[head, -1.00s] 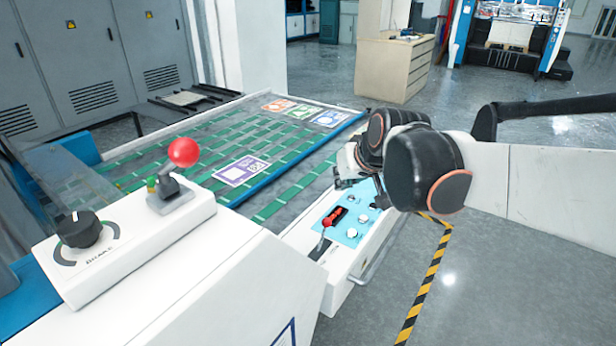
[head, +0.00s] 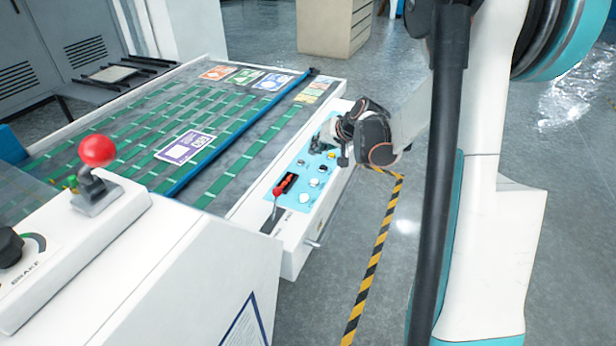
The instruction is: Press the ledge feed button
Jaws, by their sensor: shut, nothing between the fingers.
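The light blue control panel (head: 291,207) lies on the white ledge along the near side of the machine. It carries several small round buttons, among them a white one (head: 305,197) near its front end. Labels are too small to read, so I cannot tell which is the feed button. My gripper (head: 322,143) is shut and empty over the far end of the panel. It hides part of that end, and I cannot tell whether its fingertips touch a button.
A small red-knobbed lever (head: 278,192) stands on the panel's front part. A larger red-ball lever (head: 97,151) stands on the white housing at left. The green-striped bed (head: 130,150) holds printed cards. Open floor lies right of the black-yellow tape (head: 376,258).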

